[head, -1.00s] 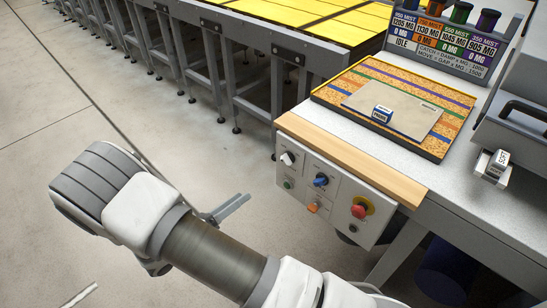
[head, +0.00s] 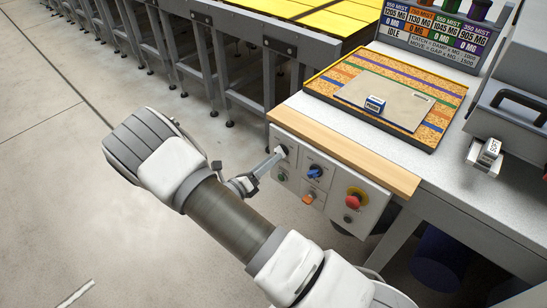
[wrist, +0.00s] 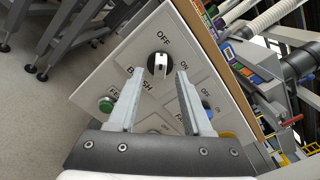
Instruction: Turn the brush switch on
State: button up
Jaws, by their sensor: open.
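The brush switch is a knob with a white handle on a black round base (wrist: 160,64), on the pale panel marked OFF, ON and BRUSH. Its handle points at the OFF mark in the wrist view. In the head view the switch (head: 281,151) is at the panel's upper left, partly covered by my gripper. My gripper (wrist: 160,76) is open and empty, one finger on each side of the knob in the picture. In the head view my gripper (head: 274,160) is at the switch; whether it touches is unclear.
The panel also holds a blue knob (head: 315,171), a green button (wrist: 106,104), an orange switch (head: 308,197) and a red emergency button (head: 352,201). A wooden edge (head: 345,159) runs above it. A framed board (head: 437,141) lies on the worktop. Open floor lies left.

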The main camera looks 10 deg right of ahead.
jog(key=shift+x, duration=0.95)
jog(key=shift+c, duration=0.2)
grip_shut()
